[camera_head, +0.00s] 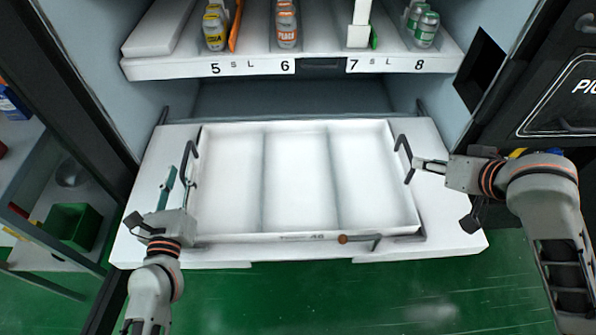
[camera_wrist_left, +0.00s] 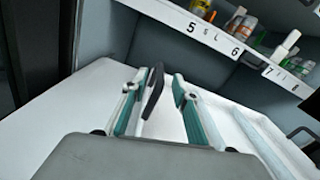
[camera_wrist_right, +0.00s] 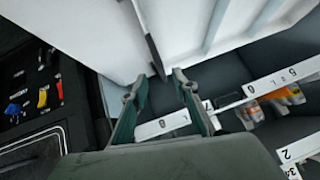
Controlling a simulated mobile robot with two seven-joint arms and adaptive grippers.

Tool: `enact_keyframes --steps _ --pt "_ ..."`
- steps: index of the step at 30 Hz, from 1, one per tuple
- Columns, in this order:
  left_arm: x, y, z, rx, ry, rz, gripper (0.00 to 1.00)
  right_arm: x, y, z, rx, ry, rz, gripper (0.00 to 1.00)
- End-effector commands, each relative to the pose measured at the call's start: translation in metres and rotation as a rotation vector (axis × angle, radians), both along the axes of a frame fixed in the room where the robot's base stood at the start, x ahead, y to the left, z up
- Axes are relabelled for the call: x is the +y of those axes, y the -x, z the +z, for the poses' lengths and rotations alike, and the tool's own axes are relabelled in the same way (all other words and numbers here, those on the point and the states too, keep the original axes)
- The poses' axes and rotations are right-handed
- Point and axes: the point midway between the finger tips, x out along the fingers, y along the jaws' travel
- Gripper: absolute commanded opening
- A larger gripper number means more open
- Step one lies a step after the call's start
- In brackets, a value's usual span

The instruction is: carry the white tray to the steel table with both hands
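The white tray (camera_head: 300,128) has three empty long compartments and sits level on a white board in the machine's opening. It has a dark left handle (camera_head: 191,152) and a dark right handle (camera_head: 404,152). My left gripper (camera_head: 180,178) is open at the left handle. In the left wrist view this handle (camera_wrist_left: 152,92) stands between the spread fingers. My right gripper (camera_head: 417,165) is beside the right handle. In the right wrist view its fingers are apart, and the handle (camera_wrist_right: 150,48) ends near the left fingertip. I cannot make out the steel table.
The white board (camera_head: 455,215) extends around the tray. Above it is a numbered shelf (camera_head: 180,68) with cans and bottles. A dark panel (camera_head: 545,110) stands at the right. A side rack with a green bin (camera_head: 75,225) stands at the left. Green floor (camera_head: 400,300) lies in front.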

Motion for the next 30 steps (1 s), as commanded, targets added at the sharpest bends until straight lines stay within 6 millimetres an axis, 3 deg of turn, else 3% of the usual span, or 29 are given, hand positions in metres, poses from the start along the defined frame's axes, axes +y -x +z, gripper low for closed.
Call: enact_keyframes --steps 8,21,30 --pt "0.000 -0.004 0.000 0.000 -0.003 -0.003 0.29 0.001 -0.003 -0.003 0.001 -0.002 0.000 0.29" --pt "0.006 -0.061 0.000 -0.001 -0.005 -0.003 0.29 0.013 -0.043 -0.043 0.001 -0.001 -0.001 0.29" --pt "0.008 -0.078 0.000 0.000 -0.004 -0.002 0.29 0.017 -0.054 -0.055 0.000 -0.001 0.001 0.29"
